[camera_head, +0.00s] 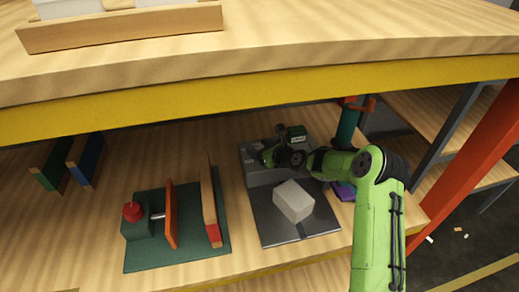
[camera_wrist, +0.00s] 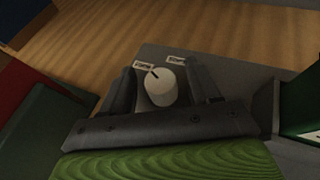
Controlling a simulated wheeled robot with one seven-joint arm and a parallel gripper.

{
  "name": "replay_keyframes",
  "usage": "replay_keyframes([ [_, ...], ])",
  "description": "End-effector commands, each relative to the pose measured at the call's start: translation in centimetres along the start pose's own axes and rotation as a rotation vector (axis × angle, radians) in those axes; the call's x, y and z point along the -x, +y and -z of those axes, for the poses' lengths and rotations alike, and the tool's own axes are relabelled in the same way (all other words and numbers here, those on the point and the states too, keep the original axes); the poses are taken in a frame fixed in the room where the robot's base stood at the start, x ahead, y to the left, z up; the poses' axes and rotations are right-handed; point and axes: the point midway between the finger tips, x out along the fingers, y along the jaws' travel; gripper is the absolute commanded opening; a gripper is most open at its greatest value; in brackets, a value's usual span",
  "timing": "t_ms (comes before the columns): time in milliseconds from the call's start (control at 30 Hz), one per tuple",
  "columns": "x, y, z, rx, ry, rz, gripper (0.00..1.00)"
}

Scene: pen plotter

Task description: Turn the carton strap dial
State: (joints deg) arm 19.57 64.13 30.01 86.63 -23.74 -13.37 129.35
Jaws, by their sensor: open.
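In the wrist view a pale round dial (camera_wrist: 160,88) with a dark pointer mark stands on a grey panel. The mark points up and left, toward the left of two small white labels (camera_wrist: 144,64); their print is too small to read. My gripper (camera_wrist: 163,80) is open, with one finger on each side of the dial. Whether the fingers touch it I cannot tell. In the head view my gripper (camera_head: 270,157) is at the back part of the grey strapping machine (camera_head: 262,176), and the dial is hidden there.
A pale carton (camera_head: 294,201) sits on the machine's front plate. Left of it is a green fixture (camera_head: 190,256) with a red knob (camera_head: 132,211) and an orange plate (camera_head: 171,215). A green post (camera_head: 347,125) stands behind my arm.

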Motion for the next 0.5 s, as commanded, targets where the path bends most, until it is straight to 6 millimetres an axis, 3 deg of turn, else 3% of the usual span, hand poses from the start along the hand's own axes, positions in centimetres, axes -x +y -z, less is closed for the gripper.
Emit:
replay_keyframes([
  [267,-0.35,0.00,-0.01,-0.001,0.001,0.000,0.61],
  [500,-0.32,0.00,-0.02,0.000,0.001,0.000,0.26],
])
